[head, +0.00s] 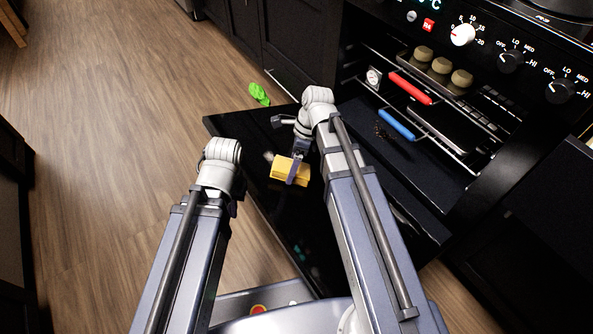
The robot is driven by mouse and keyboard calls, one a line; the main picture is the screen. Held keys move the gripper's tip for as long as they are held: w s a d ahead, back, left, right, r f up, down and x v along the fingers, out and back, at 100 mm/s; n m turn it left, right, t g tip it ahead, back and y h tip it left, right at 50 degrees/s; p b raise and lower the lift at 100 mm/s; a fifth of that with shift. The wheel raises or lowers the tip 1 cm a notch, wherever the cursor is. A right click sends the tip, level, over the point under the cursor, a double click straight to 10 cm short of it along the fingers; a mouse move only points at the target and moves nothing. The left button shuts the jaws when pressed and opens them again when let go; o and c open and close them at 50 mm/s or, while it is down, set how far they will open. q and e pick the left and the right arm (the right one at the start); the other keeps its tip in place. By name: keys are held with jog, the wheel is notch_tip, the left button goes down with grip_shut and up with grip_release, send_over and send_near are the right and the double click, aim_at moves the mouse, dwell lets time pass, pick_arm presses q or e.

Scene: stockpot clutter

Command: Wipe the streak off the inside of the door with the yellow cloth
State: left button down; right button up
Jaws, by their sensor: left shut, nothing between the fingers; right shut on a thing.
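The oven door (265,205) hangs open, its dark inner face turned up. The yellow cloth (283,168) is a folded block over the door's inner face. My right gripper (297,171) is shut on the cloth; I cannot tell whether the cloth touches the door. A small pale grey patch shows just left of the cloth; I cannot tell if it is the streak. No other streak is clear, and my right arm covers part of the door. My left arm reaches in near the door's left edge, but its gripper is hidden behind its own links.
In the open oven are racks with a red handle (410,88) and a blue handle (397,124), a round dial (374,76), several buns (441,66) and dark crumbs (383,130). A green crumpled thing (259,94) lies beyond the door. The wooden floor (110,130) at left is clear.

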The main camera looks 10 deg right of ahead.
aim_at(284, 157)
jog(key=shift+w+a, duration=0.15)
jog(key=shift+w, duration=0.2)
jog(key=shift+w, duration=0.1)
jog(key=shift+w+a+f, duration=0.1)
jog(key=shift+w+a, duration=0.25)
jog(key=shift+w, duration=0.45)
jog(key=shift+w+a+f, duration=0.1)
jog(key=shift+w+a, duration=0.2)
jog(key=shift+w, duration=0.5)
jog(key=shift+w, duration=0.15)
jog(key=shift+w+a, duration=0.35)
jog(key=shift+w, duration=0.45)
jog(key=shift+w+a, duration=0.3)
jog(key=shift+w, duration=0.45)
jog(key=shift+w+a+f+b, duration=0.15)
jog(key=shift+w+a, duration=0.2)
jog(key=shift+w, duration=0.5)
jog(key=shift+w+a+r+b, duration=0.15)
jog(key=shift+w+a, duration=0.15)
jog(key=shift+w, duration=0.55)
jog(key=shift+f, duration=0.15)
